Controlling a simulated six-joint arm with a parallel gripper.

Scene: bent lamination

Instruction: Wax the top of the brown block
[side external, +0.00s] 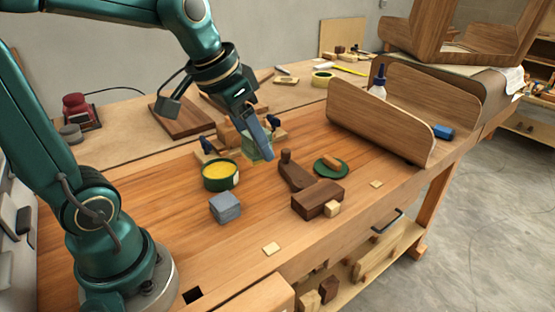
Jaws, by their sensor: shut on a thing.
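The brown block (316,199) lies on the bench right of centre, its top bare. A green tin of yellow wax (219,176) stands open on the left. My gripper (264,147) is in the air between and behind them, pointing down. It is shut on a small pale yellow-green pad (253,153), partly hidden by the blue-grey finger. The pad is clear of both the tin and the block.
A grey-blue block (225,207) sits in front of the tin. A small pale cube (332,209) is against the brown block's front. A dark wooden piece with a knob (297,176) and a green disc (331,168) lie behind it. A bent wooden panel (378,121) stands at right.

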